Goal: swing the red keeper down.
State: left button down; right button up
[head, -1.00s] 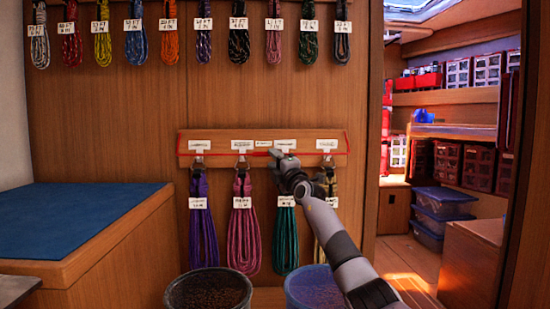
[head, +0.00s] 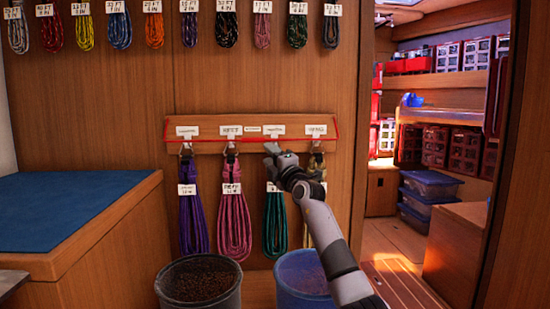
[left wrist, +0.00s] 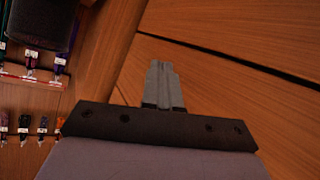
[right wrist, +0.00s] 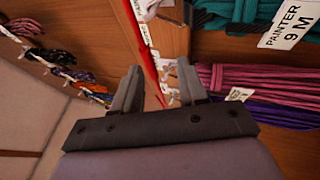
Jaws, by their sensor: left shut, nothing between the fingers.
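The red keeper (head: 210,140) is a thin red bar along the wooden hook board (head: 206,121), with ends bent up at both sides. It crosses in front of the board above the hanging coils. My right gripper (head: 271,149) is at the bar, right of its middle. In the right wrist view the red keeper (right wrist: 146,45) runs down between the fingers of the right gripper (right wrist: 160,72), which are apart. Whether they touch it I cannot tell. My left gripper (left wrist: 160,66) is shut and empty, showing only in the left wrist view, facing wood panelling.
Purple (head: 193,220), pink (head: 234,222) and teal (head: 275,222) coils hang under the board; another is partly behind my right arm. Two tubs (head: 200,285) (head: 303,272) stand below. A blue-topped bench (head: 70,215) is at left, a doorway at right.

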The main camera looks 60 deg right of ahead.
pick_arm(q)
jog(key=shift+s+a+f, duration=0.2)
jog(key=shift+s+a, duration=0.05)
pick_arm(e)
jog(key=shift+v, duration=1.25)
jog(key=shift+r, duration=0.15)
